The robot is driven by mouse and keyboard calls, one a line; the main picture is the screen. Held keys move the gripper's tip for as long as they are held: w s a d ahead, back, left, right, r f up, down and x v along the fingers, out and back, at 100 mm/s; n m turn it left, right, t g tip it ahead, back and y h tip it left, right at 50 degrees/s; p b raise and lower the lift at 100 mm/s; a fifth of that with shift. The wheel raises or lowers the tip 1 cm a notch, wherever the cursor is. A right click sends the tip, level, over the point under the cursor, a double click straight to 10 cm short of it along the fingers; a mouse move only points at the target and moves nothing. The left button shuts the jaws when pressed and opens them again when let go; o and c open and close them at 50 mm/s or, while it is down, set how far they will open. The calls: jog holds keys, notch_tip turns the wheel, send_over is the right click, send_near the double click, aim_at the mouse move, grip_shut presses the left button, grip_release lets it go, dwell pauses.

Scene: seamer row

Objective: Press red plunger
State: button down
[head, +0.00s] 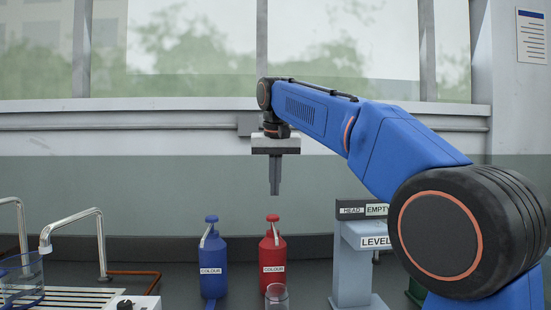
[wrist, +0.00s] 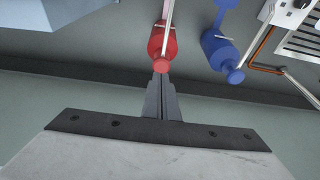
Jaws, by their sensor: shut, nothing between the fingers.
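The red bottle (head: 272,250) stands upright on the dark bench, with a red plunger (head: 272,218) on top and a label reading COLOUR. A clear glass (head: 277,295) stands in front of it and hides a little of its base. My gripper (head: 274,192) is shut and empty, pointing down, and appears above the plunger with a gap in the head view. In the wrist view the shut fingertips (wrist: 160,78) appear close to the red plunger (wrist: 161,66); I cannot tell from this view whether they touch.
A blue bottle (head: 213,268) with a blue plunger stands to the left. A grey stand (head: 352,265) marked HEAD EMPTY and LEVEL stands to the right. Bent metal pipes (head: 75,225), a clear container (head: 20,280) and a slatted rack (head: 85,297) are at far left.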

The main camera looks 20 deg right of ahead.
jog(key=v, duration=0.8)
jog(key=shift+r, duration=0.4)
jog(key=shift+s, duration=0.15)
